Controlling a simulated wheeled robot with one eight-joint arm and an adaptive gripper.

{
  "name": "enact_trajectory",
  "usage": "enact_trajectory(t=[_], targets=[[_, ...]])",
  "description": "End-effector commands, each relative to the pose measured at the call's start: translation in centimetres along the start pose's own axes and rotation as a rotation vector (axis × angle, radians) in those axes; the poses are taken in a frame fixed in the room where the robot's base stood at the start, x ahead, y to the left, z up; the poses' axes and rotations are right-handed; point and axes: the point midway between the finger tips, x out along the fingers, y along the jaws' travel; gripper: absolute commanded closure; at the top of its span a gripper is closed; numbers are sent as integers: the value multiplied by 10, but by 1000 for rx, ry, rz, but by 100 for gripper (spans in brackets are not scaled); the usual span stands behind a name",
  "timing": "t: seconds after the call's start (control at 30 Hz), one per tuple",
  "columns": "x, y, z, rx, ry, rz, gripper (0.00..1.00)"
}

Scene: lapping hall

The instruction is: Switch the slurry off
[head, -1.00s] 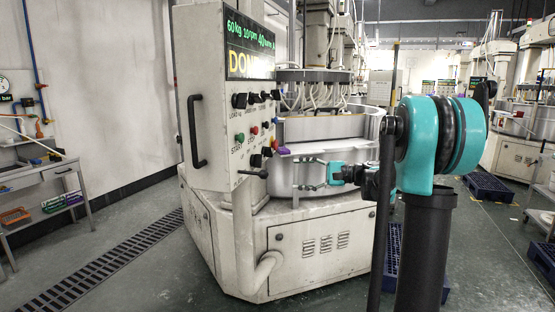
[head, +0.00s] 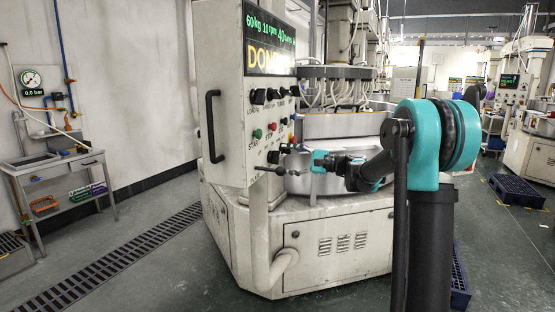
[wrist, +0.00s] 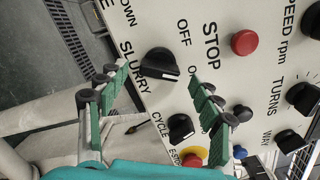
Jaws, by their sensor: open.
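The slurry knob (wrist: 160,63) is black with a white mark, beside the printed word SLURRY on the machine's pale control panel (head: 228,60). The word OFF stands above right of the knob. My gripper (wrist: 158,77) is open, one green finger on each side of the knob's lower part; I cannot tell whether they touch it. In the head view my gripper (head: 293,161) is just right of the panel's lower knobs.
A red stop button (wrist: 244,42), the cycle knob (wrist: 181,128) and a red emergency button on yellow (wrist: 191,160) lie close by. A side table (head: 62,170) stands left; the floor between is clear.

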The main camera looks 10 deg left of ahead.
Motion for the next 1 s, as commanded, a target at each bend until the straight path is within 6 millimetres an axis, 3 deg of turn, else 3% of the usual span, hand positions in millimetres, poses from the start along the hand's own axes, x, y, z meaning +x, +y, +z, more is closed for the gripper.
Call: enact_trajectory(t=[0.23,0.63,1.0], targets=[[30,0,0,0,-1,1,34],[35,0,0,0,0,0,36],[35,0,0,0,0,0,82]])
